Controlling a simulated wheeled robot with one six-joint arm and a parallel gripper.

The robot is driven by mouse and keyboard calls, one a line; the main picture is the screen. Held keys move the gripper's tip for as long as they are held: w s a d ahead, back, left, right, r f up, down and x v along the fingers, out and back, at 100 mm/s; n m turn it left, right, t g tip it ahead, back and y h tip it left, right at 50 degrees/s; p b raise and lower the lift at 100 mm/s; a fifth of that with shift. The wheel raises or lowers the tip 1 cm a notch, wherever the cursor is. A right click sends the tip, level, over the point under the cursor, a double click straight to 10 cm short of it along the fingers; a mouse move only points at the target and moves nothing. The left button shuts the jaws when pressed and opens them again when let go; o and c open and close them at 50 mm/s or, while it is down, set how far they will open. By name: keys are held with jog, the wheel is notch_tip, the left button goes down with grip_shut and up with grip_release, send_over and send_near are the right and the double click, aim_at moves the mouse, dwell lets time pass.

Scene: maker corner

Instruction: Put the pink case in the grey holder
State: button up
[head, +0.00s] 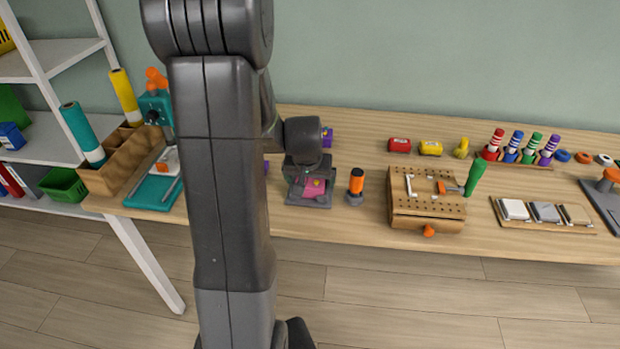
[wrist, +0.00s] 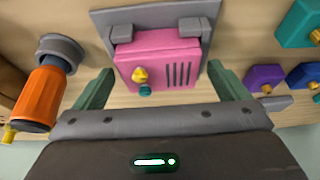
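The pink case (wrist: 158,57), with a yellow knob, a teal knob and dark slots on its face, sits at the grey holder (wrist: 150,17). Two grey tabs of the holder reach over the case's edge. In the head view the pink case (head: 316,194) shows below my gripper (head: 308,172), on the holder's grey base (head: 300,203). In the wrist view my gripper (wrist: 160,88) is open. Its two greenish fingers stand to the left and right of the case, with a gap on each side. How deep the case sits is hard to tell.
An orange-and-black bottle (head: 356,185) in a grey ring stands close to the right of the holder in the head view. A wooden pegboard box (head: 428,205) lies further right. My arm hides part of the table to the left.

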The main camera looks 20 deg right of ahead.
jog(key=shift+r, duration=0.45)
jog(key=p+v, duration=0.1)
jog(key=v, duration=1)
jog(key=shift+r, duration=0.25)
